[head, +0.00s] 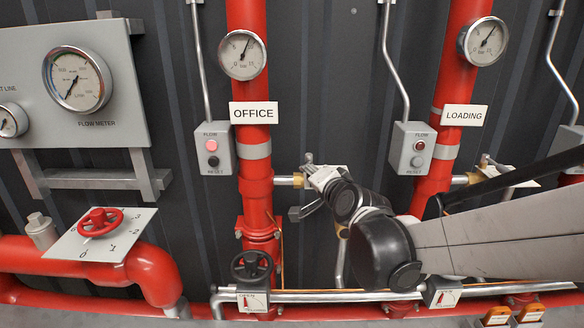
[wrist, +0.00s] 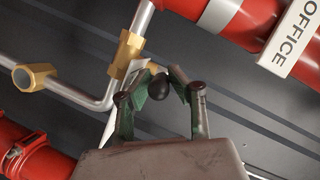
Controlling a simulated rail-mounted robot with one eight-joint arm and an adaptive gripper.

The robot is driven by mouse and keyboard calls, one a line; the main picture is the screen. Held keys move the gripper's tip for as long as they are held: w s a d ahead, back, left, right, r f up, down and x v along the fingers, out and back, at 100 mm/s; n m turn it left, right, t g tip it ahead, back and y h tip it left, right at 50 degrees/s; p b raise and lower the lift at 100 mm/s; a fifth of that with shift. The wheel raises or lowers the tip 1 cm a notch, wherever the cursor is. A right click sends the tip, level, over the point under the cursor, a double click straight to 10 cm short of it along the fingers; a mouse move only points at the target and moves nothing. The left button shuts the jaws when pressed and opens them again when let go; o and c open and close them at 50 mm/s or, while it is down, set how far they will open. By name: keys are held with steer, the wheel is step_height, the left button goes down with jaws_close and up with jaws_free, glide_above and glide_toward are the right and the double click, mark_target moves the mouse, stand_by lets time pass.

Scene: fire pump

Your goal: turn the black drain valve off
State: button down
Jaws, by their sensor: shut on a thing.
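My gripper (wrist: 160,85) is in the wrist view with its two fingers closed around a small black rounded knob (wrist: 158,88). The knob is the visible part of the black drain valve; the fingers partly cover it. A brass fitting (wrist: 128,52) on a thin silver pipe sits just beyond the left finger. The knob itself is hidden there by my gripper and wrist.
The OFFICE pipe (head: 253,130) and LOADING pipe (head: 446,130) stand left and right of my gripper. A grey control box (head: 214,148) is on the left. A black handwheel (head: 251,266) is below. A red handwheel (head: 100,222) is at lower left.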

stand_by(0.4)
steer(key=c, duration=1.6)
jaws_free()
steer(key=shift+a, duration=0.1)
steer(key=shift+s, duration=0.15)
steer(key=shift+v, duration=5.85)
steer(key=shift+r, duration=0.1)
